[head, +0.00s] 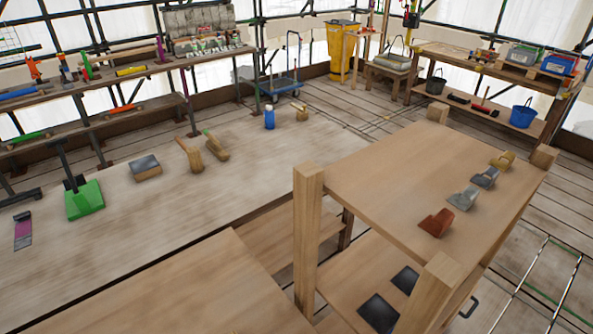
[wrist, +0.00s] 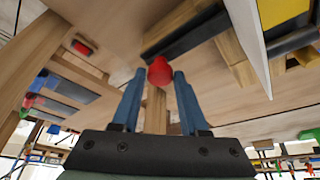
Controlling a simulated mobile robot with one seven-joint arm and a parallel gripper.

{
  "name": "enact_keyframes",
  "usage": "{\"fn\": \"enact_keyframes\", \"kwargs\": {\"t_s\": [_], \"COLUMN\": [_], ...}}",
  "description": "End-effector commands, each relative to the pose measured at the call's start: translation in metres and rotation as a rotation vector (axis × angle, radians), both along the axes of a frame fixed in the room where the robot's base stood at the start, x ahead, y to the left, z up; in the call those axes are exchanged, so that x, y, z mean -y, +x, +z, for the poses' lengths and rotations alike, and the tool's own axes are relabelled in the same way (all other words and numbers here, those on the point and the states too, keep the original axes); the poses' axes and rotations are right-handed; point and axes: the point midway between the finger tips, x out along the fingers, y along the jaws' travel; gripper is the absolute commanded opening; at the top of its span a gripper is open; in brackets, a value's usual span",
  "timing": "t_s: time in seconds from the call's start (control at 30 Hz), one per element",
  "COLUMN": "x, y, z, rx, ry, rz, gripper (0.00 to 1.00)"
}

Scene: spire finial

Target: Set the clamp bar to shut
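In the wrist view, my gripper (wrist: 159,75) shows two blue fingers standing apart, with nothing visibly gripped. A round red knob (wrist: 160,71) appears in the gap at the fingertips, with small gaps visible on both sides. I cannot tell how far beyond the tips it lies. A dark bar (wrist: 188,38) with wood along it runs from near the knob toward the upper right. It may be the clamp bar, but its joint with the knob and its set position are unclear. I make out neither my gripper nor the red knob in the head view.
In the wrist view, wooden blocks (wrist: 236,58) and a pale panel (wrist: 248,35) stand close on the right. In the head view, a wooden rack (head: 400,180) holds several scoop-like pieces, including a red-brown one (head: 437,222). A long bench (head: 110,245) holds tools.

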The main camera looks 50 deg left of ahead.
Motion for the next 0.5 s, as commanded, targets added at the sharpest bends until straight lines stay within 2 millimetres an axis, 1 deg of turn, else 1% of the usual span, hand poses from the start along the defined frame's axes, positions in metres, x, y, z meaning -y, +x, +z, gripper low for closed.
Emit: {"fn": "enact_keyframes", "kwargs": {"t_s": [0.03,0.17,0.2,0.23,0.5], "x": [0.0000,0.0000,0.0000,0.0001,0.0002], "y": [0.0000,0.0000,0.0000,-0.0001,-0.0001], "z": [0.0001,0.0001,0.0001,0.0001,0.0001], "rx": [0.000,0.000,0.000,0.000,0.000], "ry": [0.000,0.000,0.000,0.000,0.000], "rz": [0.000,0.000,0.000,0.000,0.000], "gripper": [0.33,0.09,0.02,0.00,0.00]}}
